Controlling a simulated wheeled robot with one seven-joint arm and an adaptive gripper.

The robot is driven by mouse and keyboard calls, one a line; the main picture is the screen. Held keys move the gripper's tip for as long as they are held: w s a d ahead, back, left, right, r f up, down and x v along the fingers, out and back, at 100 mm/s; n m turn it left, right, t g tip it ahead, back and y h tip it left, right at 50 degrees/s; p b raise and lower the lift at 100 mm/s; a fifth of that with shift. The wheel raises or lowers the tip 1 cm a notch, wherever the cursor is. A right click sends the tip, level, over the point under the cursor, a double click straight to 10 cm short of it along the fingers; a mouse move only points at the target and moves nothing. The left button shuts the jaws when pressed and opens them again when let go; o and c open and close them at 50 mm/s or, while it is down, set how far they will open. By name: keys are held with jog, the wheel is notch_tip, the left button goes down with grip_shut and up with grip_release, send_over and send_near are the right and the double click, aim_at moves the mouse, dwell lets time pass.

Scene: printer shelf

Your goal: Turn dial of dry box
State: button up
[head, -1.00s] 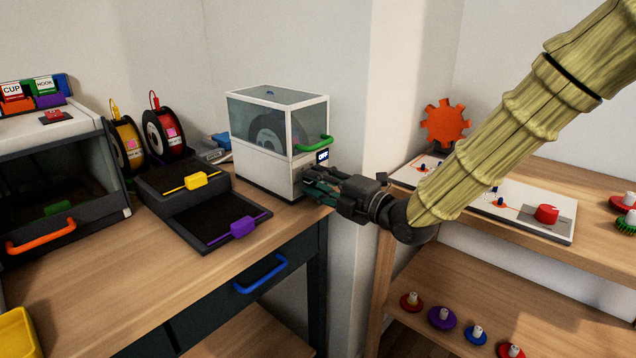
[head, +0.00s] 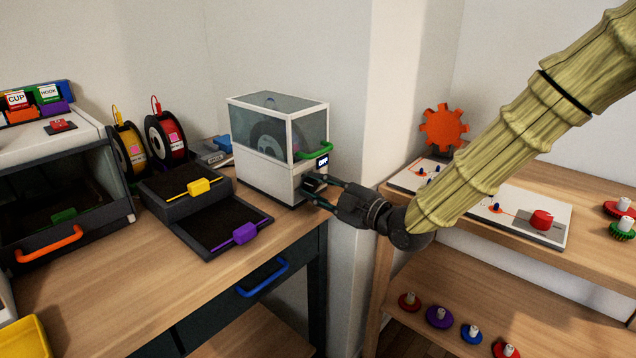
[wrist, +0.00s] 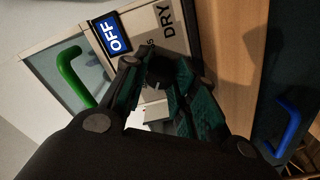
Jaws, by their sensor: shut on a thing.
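The dry box (head: 262,174) is a white-framed box with clear panels and a spool inside, standing at the right end of the desk. Its small display (head: 322,161) reads OFF, which is clear in the wrist view (wrist: 111,34). The black dial (wrist: 158,72) is beside the display and the word DRY. My gripper (head: 313,186) is at the box's front, with its fingers on both sides of the dial and shut on it. The fingers partly hide the dial in the wrist view, and in the head view I cannot make it out.
A green handle (head: 315,151) sticks out just above the gripper. A grey two-step stand (head: 175,215) with yellow and purple handles is to the left. A wooden shelf (head: 480,250) with a white panel (head: 515,222) stands to the right, under my arm.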

jog(key=m+p, duration=0.3)
jog(key=m, duration=0.4)
jog(key=shift+r+p, duration=0.1)
jog(key=shift+p, duration=0.3)
jog(key=m+p, duration=0.1)
jog(key=m, duration=0.3)
jog(key=shift+p, duration=0.4)
jog(key=m+p, duration=0.1)
jog(key=m, duration=0.3)
jog(key=shift+d+m+p, duration=0.1)
jog(key=shift+m+p, duration=0.2)
jog(key=m+p, duration=0.1)
jog(key=m, duration=0.9)
jog(key=shift+f+m+b, duration=0.2)
jog(key=shift+m+b, duration=0.1)
jog(key=shift+m, duration=0.1)
jog(key=shift+m+b, duration=0.4)
jog(key=shift+m, duration=1)
jog(key=shift+r, duration=0.1)
jog(key=o, duration=1)
jog(key=shift+o, duration=0.2)
